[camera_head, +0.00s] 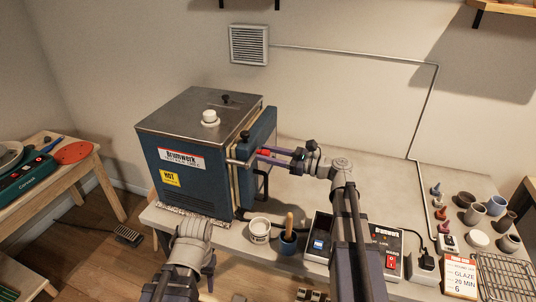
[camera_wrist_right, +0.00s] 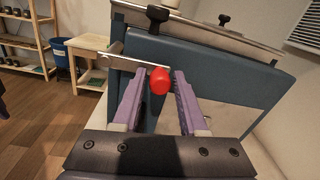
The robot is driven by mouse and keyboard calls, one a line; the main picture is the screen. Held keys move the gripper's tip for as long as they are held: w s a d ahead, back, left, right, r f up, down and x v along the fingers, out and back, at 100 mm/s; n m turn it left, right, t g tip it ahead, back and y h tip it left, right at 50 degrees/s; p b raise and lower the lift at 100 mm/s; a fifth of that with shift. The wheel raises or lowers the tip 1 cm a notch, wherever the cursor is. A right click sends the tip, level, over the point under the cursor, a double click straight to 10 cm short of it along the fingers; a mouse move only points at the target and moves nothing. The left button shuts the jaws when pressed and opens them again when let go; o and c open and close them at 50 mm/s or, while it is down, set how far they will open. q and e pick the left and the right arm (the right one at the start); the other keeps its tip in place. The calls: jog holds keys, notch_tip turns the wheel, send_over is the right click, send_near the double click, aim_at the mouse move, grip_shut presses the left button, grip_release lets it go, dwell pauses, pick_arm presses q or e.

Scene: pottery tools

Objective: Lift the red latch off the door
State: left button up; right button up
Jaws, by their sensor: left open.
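The red latch (camera_head: 264,153) is at the front edge of the blue kiln's door (camera_head: 262,135); its round red knob (camera_wrist_right: 160,80) sits on a metal bar in the right wrist view. My right gripper (camera_head: 272,156) reaches in from the right. Its two purple fingers (camera_wrist_right: 158,84) stand apart on either side of the knob, with narrow gaps visible. My left gripper (camera_head: 209,273) is low at the front of the bench, away from the latch, and is open; its fingers are partly hidden by the wrist.
The kiln (camera_head: 190,150) stands on the bench (camera_head: 330,170). A white cup (camera_head: 259,232), a blue pot with a wooden handle (camera_head: 288,240) and a control box (camera_head: 390,245) are in front. Small pots (camera_head: 475,213) stand at the right. The bench behind my right arm is clear.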

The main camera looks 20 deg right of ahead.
grip_shut()
dwell(1.1)
